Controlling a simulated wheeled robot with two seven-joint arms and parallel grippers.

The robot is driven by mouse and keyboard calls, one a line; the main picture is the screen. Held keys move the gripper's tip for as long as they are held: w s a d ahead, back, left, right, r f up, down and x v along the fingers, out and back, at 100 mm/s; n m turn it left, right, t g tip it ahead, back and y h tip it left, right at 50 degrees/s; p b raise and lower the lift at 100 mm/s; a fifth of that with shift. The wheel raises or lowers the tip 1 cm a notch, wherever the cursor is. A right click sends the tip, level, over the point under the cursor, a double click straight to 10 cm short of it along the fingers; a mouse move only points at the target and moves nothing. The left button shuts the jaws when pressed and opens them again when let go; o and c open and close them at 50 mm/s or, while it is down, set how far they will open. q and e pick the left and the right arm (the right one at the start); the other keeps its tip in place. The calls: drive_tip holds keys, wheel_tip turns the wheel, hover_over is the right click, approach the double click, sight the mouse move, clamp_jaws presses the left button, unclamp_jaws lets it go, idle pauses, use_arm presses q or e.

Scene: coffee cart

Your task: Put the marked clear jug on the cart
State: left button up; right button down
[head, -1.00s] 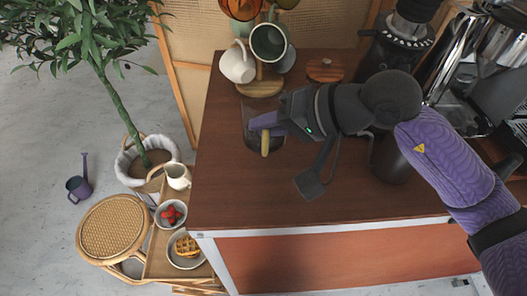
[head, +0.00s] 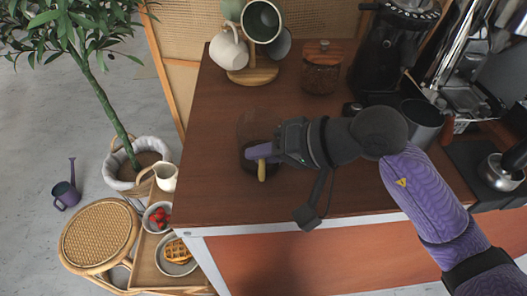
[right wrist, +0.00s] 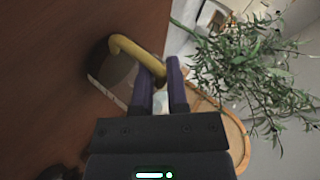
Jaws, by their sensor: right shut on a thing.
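The clear jug (head: 252,130) is see-through and dark-tinted, with a yellow handle (head: 262,172). It is at the left part of the brown wooden top (head: 215,120); I cannot tell whether its base touches the wood. My right gripper (head: 258,153) is shut on the jug's handle, coming from the right. In the right wrist view the handle (right wrist: 137,48) curves to the purple fingertips (right wrist: 168,85), with the jug (right wrist: 112,72) to their left. No mark on the jug can be made out. My left gripper is not in view.
A mug tree (head: 250,75) and lidded jar (head: 321,68) stand at the back; a grinder (head: 392,55) and dark cup (head: 422,122) stand right. A low wooden cart (head: 150,272) at lower left holds a cream pitcher (head: 166,177), strawberry bowl (head: 158,217) and waffle plate (head: 177,257). A rattan stool (head: 100,235) adjoins it.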

drive_tip(key=c, duration=0.6)
unclamp_jaws()
drive_tip(key=shift+c, duration=0.2)
drive_tip(key=shift+d+r+p, duration=0.15)
drive_tip(key=shift+r+p, duration=0.05)
drive_tip(key=shift+p, duration=0.1)
drive_tip(key=v, duration=1.1)
drive_tip(key=shift+d, duration=0.3)
drive_tip(key=shift+s+r, duration=0.1)
drive_tip(key=shift+s, duration=0.05)
